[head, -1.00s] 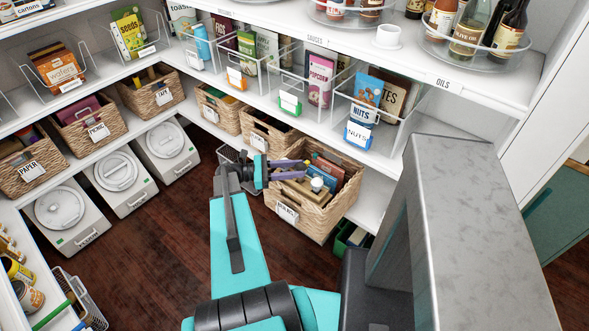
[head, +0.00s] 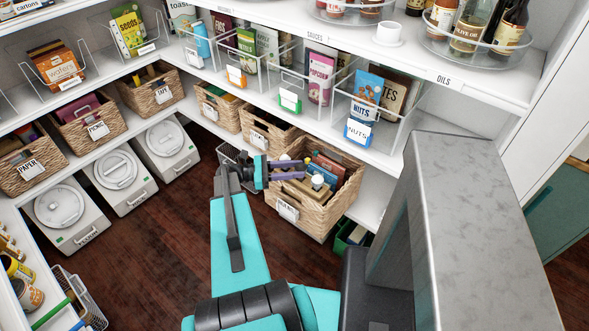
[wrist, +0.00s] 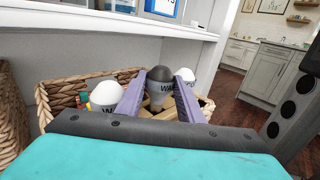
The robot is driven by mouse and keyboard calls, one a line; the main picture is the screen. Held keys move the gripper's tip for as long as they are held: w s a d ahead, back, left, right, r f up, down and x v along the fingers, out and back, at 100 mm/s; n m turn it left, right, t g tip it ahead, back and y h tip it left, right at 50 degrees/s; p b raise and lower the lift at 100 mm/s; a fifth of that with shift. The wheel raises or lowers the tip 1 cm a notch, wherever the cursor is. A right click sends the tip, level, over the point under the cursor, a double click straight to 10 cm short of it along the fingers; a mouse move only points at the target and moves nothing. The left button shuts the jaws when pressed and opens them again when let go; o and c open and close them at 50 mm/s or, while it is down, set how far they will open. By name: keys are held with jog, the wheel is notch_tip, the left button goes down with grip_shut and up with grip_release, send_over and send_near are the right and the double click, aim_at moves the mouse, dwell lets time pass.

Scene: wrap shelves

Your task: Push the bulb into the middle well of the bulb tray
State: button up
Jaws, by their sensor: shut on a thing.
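My gripper (head: 303,170) is low inside the wicker basket at the right end of the lower shelf. In the wrist view its two purple fingers (wrist: 159,76) are shut on a grey-topped bulb (wrist: 158,88) with dark lettering on its grey base. The held bulb is upright between a white bulb at left (wrist: 105,94) and a white bulb at right (wrist: 186,75). The wooden bulb tray (head: 298,193) lies in the basket under them. The fingers hide the middle well and the held bulb's lower end, so I cannot tell how deep it sits.
The wicker basket (head: 311,223) has raised walls close around my gripper. Books or boxes (head: 326,166) stand behind the tray. A wire basket (head: 241,172) is at left, and a green crate (head: 350,238) at right.

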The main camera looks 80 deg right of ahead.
jog(key=shift+f, duration=0.65)
jog(key=o, duration=1.1)
jog(key=shift+o, duration=0.2)
jog(key=shift+w, duration=0.15)
jog(key=b+v, duration=0.3)
jog(key=v, duration=1)
jog(key=shift+w+a, duration=0.15)
jog(key=shift+w, duration=0.05)
jog(key=shift+r, duration=0.1)
